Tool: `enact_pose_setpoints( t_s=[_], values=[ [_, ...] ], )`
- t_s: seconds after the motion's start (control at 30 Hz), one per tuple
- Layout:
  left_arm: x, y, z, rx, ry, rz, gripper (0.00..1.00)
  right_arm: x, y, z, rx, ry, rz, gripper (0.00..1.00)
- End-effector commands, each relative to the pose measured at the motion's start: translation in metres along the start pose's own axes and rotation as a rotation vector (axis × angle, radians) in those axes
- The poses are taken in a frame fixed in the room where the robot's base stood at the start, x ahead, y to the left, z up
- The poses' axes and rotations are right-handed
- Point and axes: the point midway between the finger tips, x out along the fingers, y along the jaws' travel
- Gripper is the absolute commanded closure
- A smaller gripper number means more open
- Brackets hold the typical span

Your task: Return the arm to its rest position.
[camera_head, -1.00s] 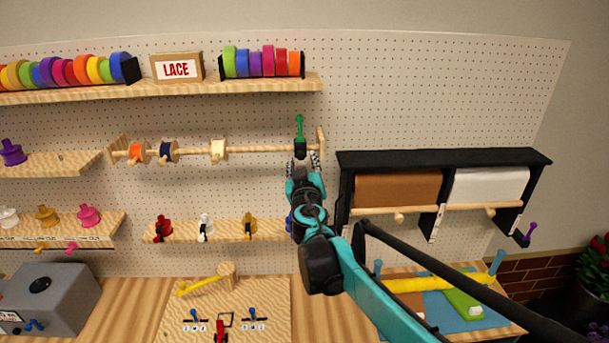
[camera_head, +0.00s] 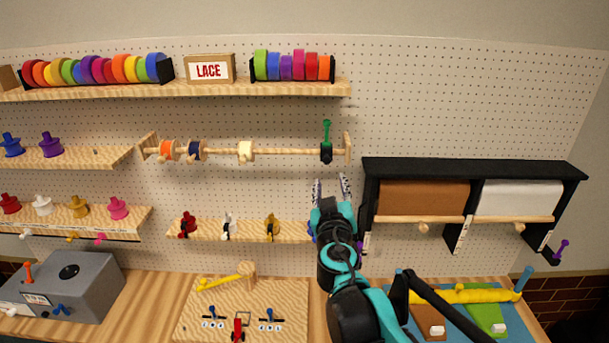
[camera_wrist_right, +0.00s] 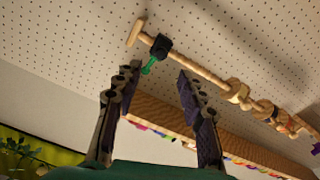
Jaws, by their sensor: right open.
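My right gripper (camera_head: 331,187) is open and empty in the head view, its fingertips pointing up in front of the pegboard, below the right end of the wooden spool rod (camera_head: 285,151). A black holder with a green handle (camera_head: 326,140) hangs on that rod just above the fingertips, apart from them. In the right wrist view the two fingers (camera_wrist_right: 155,90) stand spread, with the black and green piece (camera_wrist_right: 160,47) beyond them on the rod. My left gripper is not in view.
A paper roll rack (camera_head: 470,170) is right of my right arm. A low shelf (camera_head: 205,235) with several small colored pieces is to its left. Below are a wooden board (camera_head: 250,305), a grey box (camera_head: 85,285) and a blue mat (camera_head: 465,318).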

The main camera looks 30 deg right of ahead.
Motion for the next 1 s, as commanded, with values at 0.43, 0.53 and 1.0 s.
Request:
enact_pose_setpoints(
  t_s=[0.43,0.53,1.0],
  values=[
    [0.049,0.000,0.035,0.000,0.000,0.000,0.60,-0.025,-0.022,0.086,0.040,-0.113,0.020,0.60],
    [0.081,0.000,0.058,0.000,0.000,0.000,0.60,-0.047,-0.043,0.153,0.056,-0.226,0.006,0.60],
    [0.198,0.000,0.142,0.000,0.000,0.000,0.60,-0.198,-0.203,0.417,0.037,-0.759,-0.463,0.60]
  ],
)
